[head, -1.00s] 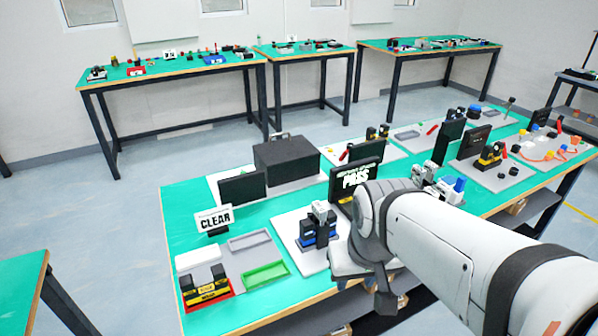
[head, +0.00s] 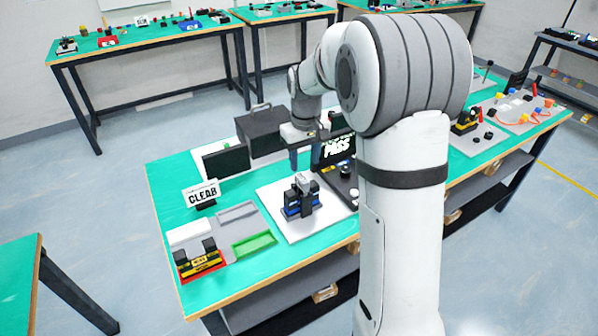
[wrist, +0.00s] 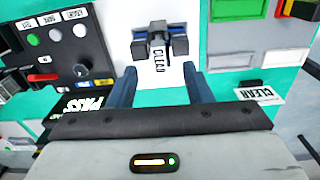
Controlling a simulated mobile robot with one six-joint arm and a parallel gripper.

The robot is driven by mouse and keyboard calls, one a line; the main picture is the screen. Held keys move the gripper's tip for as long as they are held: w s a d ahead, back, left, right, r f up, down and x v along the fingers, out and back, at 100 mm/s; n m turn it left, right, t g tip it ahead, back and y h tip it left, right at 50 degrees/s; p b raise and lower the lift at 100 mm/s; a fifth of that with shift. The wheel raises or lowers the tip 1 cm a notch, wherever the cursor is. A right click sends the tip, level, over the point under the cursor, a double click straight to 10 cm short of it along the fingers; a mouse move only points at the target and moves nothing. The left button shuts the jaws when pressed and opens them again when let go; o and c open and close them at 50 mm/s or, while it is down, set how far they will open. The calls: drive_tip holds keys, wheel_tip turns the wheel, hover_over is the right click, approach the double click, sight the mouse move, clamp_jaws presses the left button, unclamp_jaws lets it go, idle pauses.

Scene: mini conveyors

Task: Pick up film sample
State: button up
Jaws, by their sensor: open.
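A small light piece marked CLEAR (wrist: 158,57), which looks like the film sample, sits in a black and blue fixture (wrist: 153,42) on a white board; in the head view the piece (head: 303,181) stands upright in the middle of the fixture (head: 291,209). My gripper (wrist: 160,88) is open and empty, its two blue-grey fingers apart. In the wrist view the piece lies between and just beyond the fingertips, not touching them. In the head view my gripper (head: 300,160) hangs above and behind the fixture.
A dark panel with PASS display (head: 338,146) and knobs stands right of the fixture. A CLEAR sign (head: 202,193), a grey tray (head: 236,212), a green tray (head: 254,245) and a yellow-black fixture (head: 199,263) are to the left. A dark box (head: 263,130) stands behind.

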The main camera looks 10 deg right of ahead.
sight(302, 178)
drive_tip(key=shift+w+f, duration=0.35)
drive_tip(key=shift+w, duration=0.25)
drive_tip(key=shift+w+f, duration=0.3)
drive_tip(key=shift+w, duration=0.3)
drive_tip(key=shift+w+f, duration=0.15)
drive_tip(key=shift+f, duration=0.2)
drive_tip(key=f, duration=0.2)
drive_tip(key=f+p, duration=0.1)
drive_tip(key=f, duration=0.4)
drive_tip(key=shift+s+a+f+p, duration=0.1)
drive_tip(key=shift+s+f+p, duration=0.05)
drive_tip(key=shift+s+p, duration=0.15)
clamp_jaws()
